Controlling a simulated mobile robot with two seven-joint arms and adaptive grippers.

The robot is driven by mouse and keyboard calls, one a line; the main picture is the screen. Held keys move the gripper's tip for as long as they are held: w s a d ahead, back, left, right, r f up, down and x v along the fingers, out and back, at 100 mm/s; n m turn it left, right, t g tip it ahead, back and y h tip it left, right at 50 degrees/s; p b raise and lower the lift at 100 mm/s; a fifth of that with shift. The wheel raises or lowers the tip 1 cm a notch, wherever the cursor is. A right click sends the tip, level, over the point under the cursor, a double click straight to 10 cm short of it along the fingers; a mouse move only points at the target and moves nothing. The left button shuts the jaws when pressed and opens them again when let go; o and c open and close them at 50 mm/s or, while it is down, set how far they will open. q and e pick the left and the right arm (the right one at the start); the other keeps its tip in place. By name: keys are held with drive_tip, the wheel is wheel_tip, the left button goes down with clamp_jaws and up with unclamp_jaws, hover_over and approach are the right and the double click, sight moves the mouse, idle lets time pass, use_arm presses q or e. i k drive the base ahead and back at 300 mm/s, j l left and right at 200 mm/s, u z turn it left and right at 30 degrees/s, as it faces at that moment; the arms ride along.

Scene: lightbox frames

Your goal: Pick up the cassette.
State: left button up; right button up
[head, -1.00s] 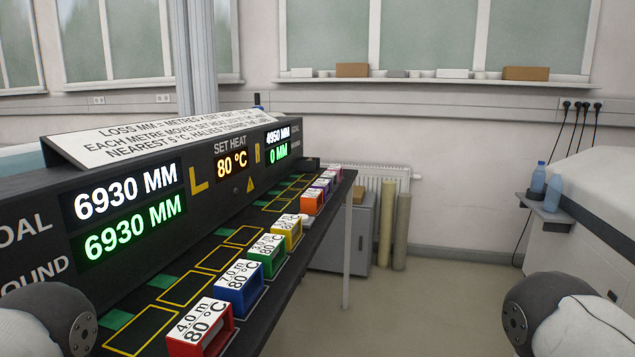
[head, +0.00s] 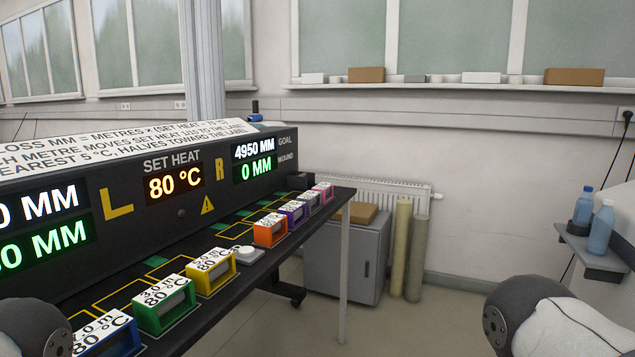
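Several coloured cassettes with white labelled tops stand in a row along the black bench. The blue one (head: 108,335) is at the lower left, cut by the frame edge. Beyond it are the green (head: 165,304), yellow (head: 210,271), orange (head: 271,230), purple (head: 293,213), grey (head: 311,203) and pink (head: 323,192) cassettes. The green one reads 80 °C; the farther labels are too small to read. Parts of my two arms show at the lower left and lower right corners. Neither gripper is in view.
The black display panel (head: 130,205) reads SET HEAT 80 °C, and on the right 4950 MM goal and 0 MM wound. A white round button (head: 247,255) sits between the yellow and orange cassettes. A grey cabinet (head: 345,257) and rolls (head: 402,245) stand beyond. Floor right of the bench is clear.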

sight(212, 270)
drive_tip(key=i+l+u, duration=0.15)
drive_tip(key=i+l, duration=0.2)
drive_tip(key=i+l+u, duration=0.15)
drive_tip(key=i+l, duration=0.15)
drive_tip(key=l, duration=0.2)
drive_tip(key=i+l+u, duration=0.1)
drive_tip(key=i+l, duration=0.2)
drive_tip(key=l, duration=0.2)
drive_tip(key=i+l+u, duration=0.15)
drive_tip(key=i+l, duration=0.2)
drive_tip(key=i+l+u, duration=0.15)
drive_tip(key=i+l, duration=0.2)
drive_tip(key=l, duration=0.15)
drive_tip(key=i+l+u, duration=0.15)
drive_tip(key=i+l, duration=0.15)
drive_tip(key=l, duration=0.15)
drive_tip(key=i+l+u, duration=0.2)
drive_tip(key=i+l, duration=0.2)
drive_tip(key=u, duration=2.4)
